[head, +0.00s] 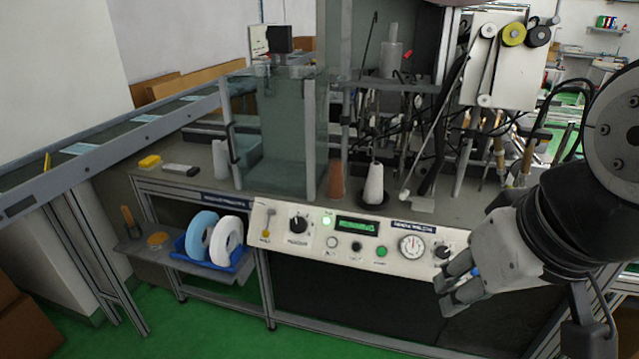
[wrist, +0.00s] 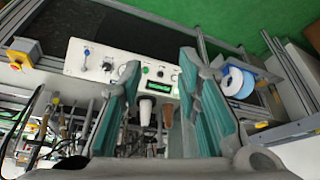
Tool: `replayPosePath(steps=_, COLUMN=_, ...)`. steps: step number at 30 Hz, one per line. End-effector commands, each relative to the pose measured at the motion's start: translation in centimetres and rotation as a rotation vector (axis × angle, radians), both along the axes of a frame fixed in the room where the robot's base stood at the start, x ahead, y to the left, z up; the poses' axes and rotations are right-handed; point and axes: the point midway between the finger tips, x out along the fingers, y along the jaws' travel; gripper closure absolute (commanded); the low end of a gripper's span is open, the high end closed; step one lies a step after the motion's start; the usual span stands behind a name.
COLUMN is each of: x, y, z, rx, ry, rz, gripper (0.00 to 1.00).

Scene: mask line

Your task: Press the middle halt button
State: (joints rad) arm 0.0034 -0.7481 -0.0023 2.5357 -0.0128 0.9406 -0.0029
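The white control panel (head: 290,255) runs along the front of the machine. It carries a row of three small round buttons below a green display: a white button (head: 332,242) at left, a dark middle button (head: 357,246), and a green button (head: 381,251) at right. Their labels are too small to read. My gripper (head: 442,292) is at the panel's right end, apart from the buttons and nearer the camera. The panel appears turned around in the wrist view (wrist: 110,62). There the gripper's teal-padded fingers stand apart, with nothing between them.
The panel also has a black knob (head: 298,225), a yellow-tipped lever (head: 267,222) and a round gauge (head: 411,245). A blue tray (head: 238,262) with tape rolls sits on a low shelf at left. A white cone (head: 374,185) stands above the panel. Green floor in front is clear.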

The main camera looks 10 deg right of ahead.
Motion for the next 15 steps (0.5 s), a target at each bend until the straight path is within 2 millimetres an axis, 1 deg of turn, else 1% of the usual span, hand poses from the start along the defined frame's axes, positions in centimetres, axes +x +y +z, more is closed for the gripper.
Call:
replayPosePath(steps=1, x=0.00, y=0.00, z=0.00, rx=0.000, ry=0.000, rz=0.000, gripper=0.87)
replayPosePath(steps=3, x=0.00, y=0.00, z=0.00, rx=0.000, ry=0.000, rz=0.000, gripper=1.00)
replayPosePath(steps=15, x=0.00, y=0.00, z=0.00, rx=0.000, ry=0.000, rz=0.000, gripper=1.00)
